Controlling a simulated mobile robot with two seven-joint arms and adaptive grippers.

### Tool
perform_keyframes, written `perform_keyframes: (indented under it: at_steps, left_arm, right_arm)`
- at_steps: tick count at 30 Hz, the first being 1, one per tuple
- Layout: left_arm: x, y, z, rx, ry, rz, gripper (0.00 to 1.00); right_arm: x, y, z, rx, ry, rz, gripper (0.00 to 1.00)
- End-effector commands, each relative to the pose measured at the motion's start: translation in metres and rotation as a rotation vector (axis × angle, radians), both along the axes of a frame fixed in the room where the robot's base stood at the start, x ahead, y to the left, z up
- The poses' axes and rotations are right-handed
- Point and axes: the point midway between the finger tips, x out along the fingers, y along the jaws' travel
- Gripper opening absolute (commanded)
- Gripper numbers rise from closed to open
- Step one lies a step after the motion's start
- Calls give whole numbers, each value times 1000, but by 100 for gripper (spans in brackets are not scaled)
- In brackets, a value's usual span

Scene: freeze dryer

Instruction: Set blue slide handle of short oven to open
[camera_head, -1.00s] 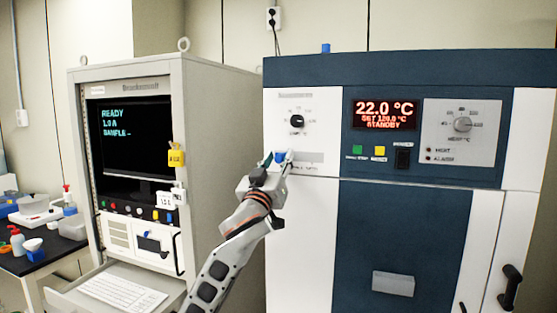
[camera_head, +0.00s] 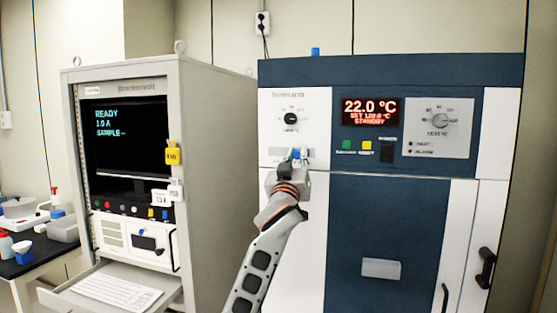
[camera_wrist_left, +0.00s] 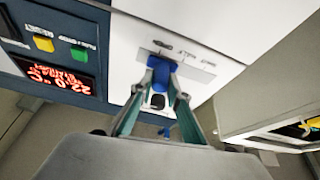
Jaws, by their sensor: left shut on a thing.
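The short oven (camera_head: 390,70) is the white and dark blue cabinet on the right in the head view. Its blue slide handle (camera_head: 296,153) sits on a pale strip on the white left panel, under a black dial. In the wrist view the blue handle (camera_wrist_left: 158,72) shows between the fingertips. My left gripper (camera_head: 297,158) is shut on the handle, its fingers partly hiding it in the head view. It also shows in the wrist view (camera_wrist_left: 161,78). My right gripper is not in view.
A grey instrument rack (camera_head: 215,150) with a screen and pulled-out keyboard shelf (camera_head: 70,295) stands left of the oven. A dark bench (camera_head: 40,250) with bottles is at the far left. The oven has a black door handle (camera_head: 486,268) at lower right.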

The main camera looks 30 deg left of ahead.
Motion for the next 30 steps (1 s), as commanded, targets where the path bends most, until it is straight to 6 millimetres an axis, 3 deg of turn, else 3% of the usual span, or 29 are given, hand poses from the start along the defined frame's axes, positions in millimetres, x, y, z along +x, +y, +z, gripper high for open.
perform_keyframes:
  at_steps: [4, 14, 15, 17, 30]
  left_arm:
    - [3, -14, -2, -1, 2, -3, 0]
    - [3, -17, -2, 1, 3, -4, 0]
    - [3, -18, -2, 1, 3, -4, 21]
    - [3, -18, -2, 1, 3, -5, 33]
    - [-3, -18, -4, 0, 2, -2, 33]
  right_arm:
    - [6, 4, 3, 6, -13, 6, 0]
    - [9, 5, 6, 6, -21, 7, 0]
    - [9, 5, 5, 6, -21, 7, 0]
    - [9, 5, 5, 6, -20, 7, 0]
    - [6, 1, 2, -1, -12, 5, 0]
